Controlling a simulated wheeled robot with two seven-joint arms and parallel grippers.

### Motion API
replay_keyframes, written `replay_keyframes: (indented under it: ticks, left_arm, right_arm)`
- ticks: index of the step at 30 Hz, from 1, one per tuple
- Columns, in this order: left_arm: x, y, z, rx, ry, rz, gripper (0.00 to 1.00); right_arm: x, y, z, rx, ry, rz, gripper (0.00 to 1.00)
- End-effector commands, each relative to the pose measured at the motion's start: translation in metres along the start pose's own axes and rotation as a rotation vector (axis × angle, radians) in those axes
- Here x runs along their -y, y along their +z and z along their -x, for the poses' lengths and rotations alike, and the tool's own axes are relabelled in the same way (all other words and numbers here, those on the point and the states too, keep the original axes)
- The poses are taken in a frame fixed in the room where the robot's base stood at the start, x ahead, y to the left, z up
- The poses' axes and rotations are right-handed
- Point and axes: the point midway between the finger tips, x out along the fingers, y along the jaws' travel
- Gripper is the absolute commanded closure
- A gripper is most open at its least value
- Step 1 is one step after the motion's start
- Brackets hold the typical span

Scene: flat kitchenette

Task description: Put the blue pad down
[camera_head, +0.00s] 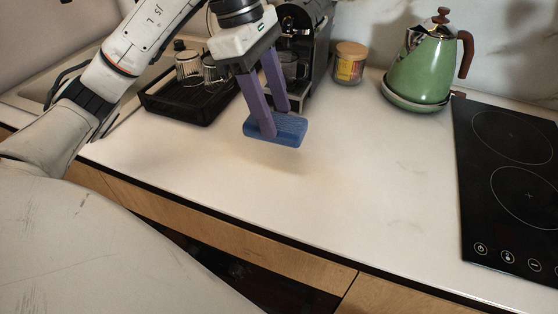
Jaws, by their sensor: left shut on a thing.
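The blue pad (287,131) is a flat, rounded block with a ridged top. My left gripper (276,127) comes down from the upper left with two purple fingers and is shut on the pad. The pad looks to be a little above the white counter (345,175), with a soft shadow on the counter below and left of it; the exact gap is hard to tell. My right gripper is not in view.
A black tray (172,108) with glasses (188,68) stands behind left. A coffee machine (318,50), a lidded jar (350,64) and a green kettle (423,68) line the back. A black cooktop (500,215) lies right. The middle and front counter are clear.

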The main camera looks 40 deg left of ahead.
Motion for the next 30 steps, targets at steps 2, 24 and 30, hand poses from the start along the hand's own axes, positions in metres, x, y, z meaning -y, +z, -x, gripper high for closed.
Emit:
replay_keyframes:
  ticks: [2, 24, 30]
  left_arm:
    - [0.001, -0.003, -0.01, -0.001, -0.005, 0.0, 0.72]
    - [0.0, -0.029, -0.093, -0.002, -0.002, 0.0, 0.75]
    - [0.001, -0.03, -0.094, -0.004, -0.006, 0.001, 0.41]
  right_arm:
    - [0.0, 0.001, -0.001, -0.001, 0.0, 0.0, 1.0]
    - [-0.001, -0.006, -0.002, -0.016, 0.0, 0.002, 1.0]
    - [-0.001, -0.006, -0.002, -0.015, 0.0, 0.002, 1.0]
